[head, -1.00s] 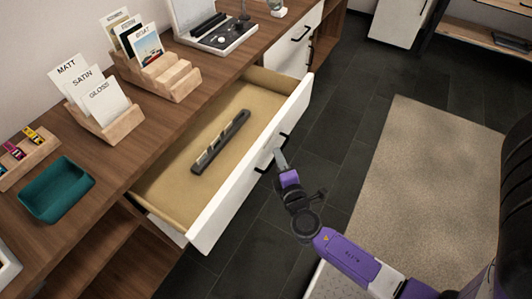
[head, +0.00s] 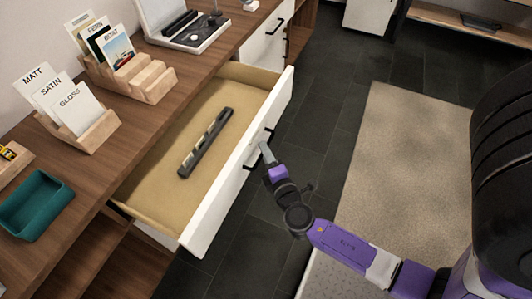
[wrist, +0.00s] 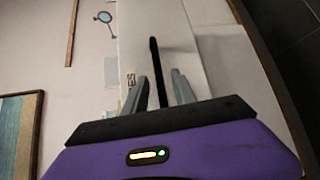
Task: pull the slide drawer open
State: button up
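The slide drawer (head: 222,200) has a white front and a tan inside. It stands well out from the wooden cabinet. Its black bar handle (head: 252,161) is on the front face; the handle also shows in the wrist view (wrist: 155,60), with part of a label, "ES", beside it. My gripper (head: 264,148) is at the handle, and its middle hides part of the bar. In the wrist view my gripper (wrist: 158,80) has its two grey fingers apart, one on each side of the bar, with a gap visible on both sides.
A dark slotted strip (head: 206,143) lies in the drawer. The cabinet top (head: 80,170) holds a teal tray (head: 38,206), wooden card holders (head: 130,80) and a device (head: 185,35). Dark floor (head: 240,235) and a beige rug (head: 400,150) lie in front.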

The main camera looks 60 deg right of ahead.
jog(key=v, duration=0.7)
jog(key=shift+s+a+b, duration=0.25)
jog(key=shift+s+b, duration=0.05)
jog(key=shift+b, duration=0.15)
jog(key=a+r+m+t+y+p, duration=0.1)
jog(key=a+r+m+y+p, duration=0.15)
jog(key=a+y, duration=0.8)
jog(key=s+a+r+m+p, duration=0.1)
jog(key=s+a+r+m, duration=0.1)
jog(key=r, duration=0.4)
jog(key=s+a+r+m+t+p, duration=0.1)
jog(key=s+a+r+m, duration=0.2)
jog(key=s+r, duration=0.2)
jog(key=s+a+r+m+t+p, duration=0.1)
jog(key=s+a+r+m, duration=0.2)
jog(key=r, duration=0.4)
jog(key=shift+s+a+r+y+p, duration=0.15)
jog(key=shift+s+a+y+p, duration=0.25)
jog(key=shift+s, duration=0.45)
